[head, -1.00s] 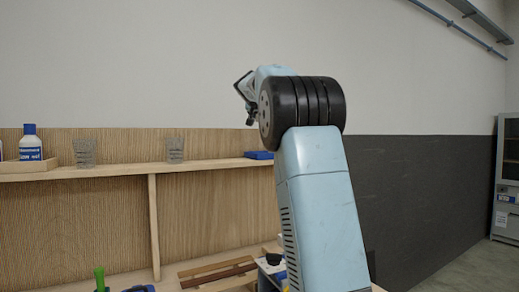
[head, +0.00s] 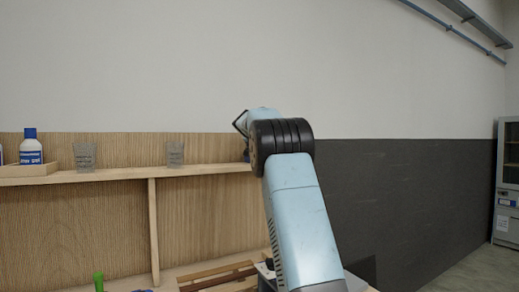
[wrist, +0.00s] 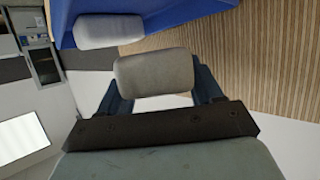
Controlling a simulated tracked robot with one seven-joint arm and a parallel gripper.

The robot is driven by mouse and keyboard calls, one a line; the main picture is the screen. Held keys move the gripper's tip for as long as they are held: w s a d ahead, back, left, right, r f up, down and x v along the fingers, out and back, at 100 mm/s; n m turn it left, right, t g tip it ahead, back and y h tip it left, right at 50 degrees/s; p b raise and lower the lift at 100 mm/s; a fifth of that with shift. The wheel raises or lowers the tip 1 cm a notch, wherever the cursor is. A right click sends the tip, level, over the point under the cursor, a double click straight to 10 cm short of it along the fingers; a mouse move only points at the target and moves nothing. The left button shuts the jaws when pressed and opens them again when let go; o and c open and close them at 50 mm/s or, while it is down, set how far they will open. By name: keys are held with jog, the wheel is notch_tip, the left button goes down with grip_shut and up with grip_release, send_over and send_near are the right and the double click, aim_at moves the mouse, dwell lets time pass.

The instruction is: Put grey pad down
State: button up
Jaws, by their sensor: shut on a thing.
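In the wrist view my gripper (wrist: 157,80) is shut on a grey pad (wrist: 153,72), a rounded block between its two dark blue fingers. A second, paler grey pad (wrist: 108,30) lies close beyond it, by a blue tray (wrist: 185,14). The held pad looks apart from the tray, but the exact gap is unclear. In the head view my arm hides the gripper and the held pad.
A wooden shelf (head: 120,173) runs along the wall, with a labelled bottle (head: 30,148) in a wooden tray (head: 28,170) and two clear cups (head: 85,157), (head: 175,154).

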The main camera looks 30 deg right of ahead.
jog(key=shift+s+f, duration=0.1)
jog(key=shift+f, duration=0.7)
jog(key=shift+f, duration=0.65)
jog(key=o, duration=1.1)
jog(key=shift+r, duration=0.1)
